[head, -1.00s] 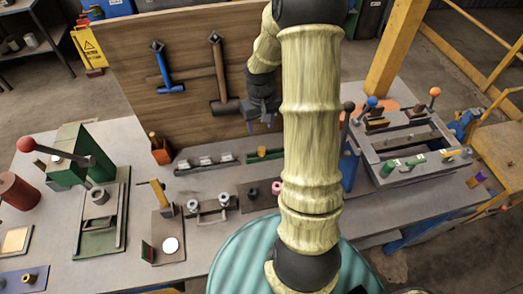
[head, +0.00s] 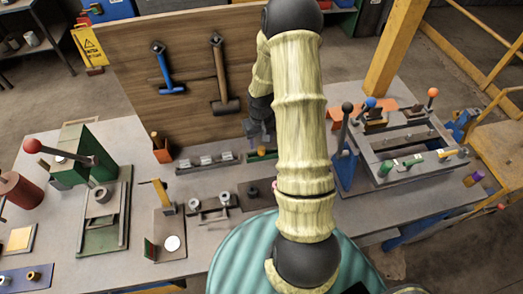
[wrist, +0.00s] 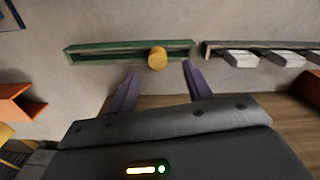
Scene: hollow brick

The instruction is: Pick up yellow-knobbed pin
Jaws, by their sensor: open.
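The yellow-knobbed pin (wrist: 157,58) shows as a round yellow knob in a narrow green tray (wrist: 95,53) in the wrist view. Its shaft is hidden. My gripper (wrist: 159,77) is open, its two purple fingers apart, with the knob lined up between them just past the fingertips. Nothing is held. In the head view my gripper (head: 262,140) hangs above the green tray (head: 272,157) behind my arm, partly covering the tray and the knob.
A grey rack with several metal blocks (head: 206,162) stands left of the green tray. A wooden board with hammers (head: 185,70) rises behind. A frame fixture (head: 410,145) with coloured knobs stands right, and a green press (head: 75,165) stands left.

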